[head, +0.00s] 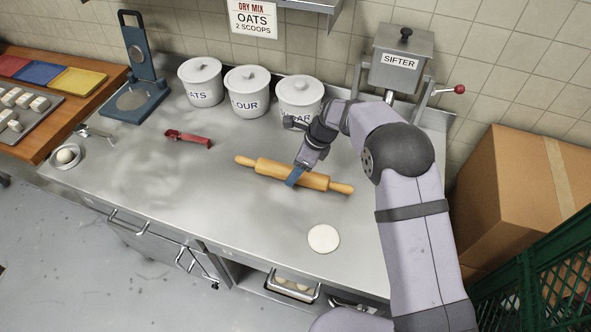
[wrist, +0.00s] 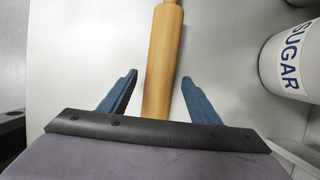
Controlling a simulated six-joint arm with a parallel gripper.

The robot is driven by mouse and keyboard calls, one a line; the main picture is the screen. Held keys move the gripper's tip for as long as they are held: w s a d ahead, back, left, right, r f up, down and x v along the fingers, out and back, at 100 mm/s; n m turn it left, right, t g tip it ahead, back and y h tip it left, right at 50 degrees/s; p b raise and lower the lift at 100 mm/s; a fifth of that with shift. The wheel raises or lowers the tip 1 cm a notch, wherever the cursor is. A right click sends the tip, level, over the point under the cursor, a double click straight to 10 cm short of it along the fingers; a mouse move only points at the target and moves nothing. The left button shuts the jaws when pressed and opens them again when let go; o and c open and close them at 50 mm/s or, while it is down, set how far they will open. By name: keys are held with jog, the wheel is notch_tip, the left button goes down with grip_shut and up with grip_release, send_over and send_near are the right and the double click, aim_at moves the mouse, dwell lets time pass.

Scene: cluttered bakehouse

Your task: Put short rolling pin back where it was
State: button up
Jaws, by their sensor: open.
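The wooden rolling pin (head: 270,169) lies on the steel worktop, slanting from upper left to lower right, in front of the canisters. My gripper (head: 294,178) is down at the pin's barrel, with a blue finger in front of it in the head view. In the wrist view, the rolling pin (wrist: 163,60) runs between the two open blue fingers of my gripper (wrist: 158,88). The pin's near end is hidden behind my gripper's body in the wrist view.
White canisters (head: 247,95) stand behind the pin; the sugar canister (wrist: 290,60) is close on the right in the wrist view. A dough disc (head: 323,238) lies in front, a red-handled tool (head: 188,139) to the left. The sifter (head: 400,62) stands at the back right.

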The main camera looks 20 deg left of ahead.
jog(key=b+v, duration=0.2)
jog(key=v, duration=0.9)
jog(key=shift+b, duration=0.4)
jog(key=shift+d, duration=0.15)
jog(key=s+d+n+h, duration=0.1)
jog(key=s+d+n, duration=0.35)
jog(key=d, duration=0.75)
jog(key=s+d+f+n+h, duration=0.1)
jog(key=s+d+f+n, duration=0.1)
jog(key=s+d+n, duration=0.4)
jog(key=s+d+f+n+h, duration=0.2)
jog(key=s+d+n, duration=0.5)
jog(key=s+d, duration=0.5)
jog(key=shift+s+f, duration=0.2)
jog(key=shift+s, duration=0.25)
jog(key=shift+n, duration=0.25)
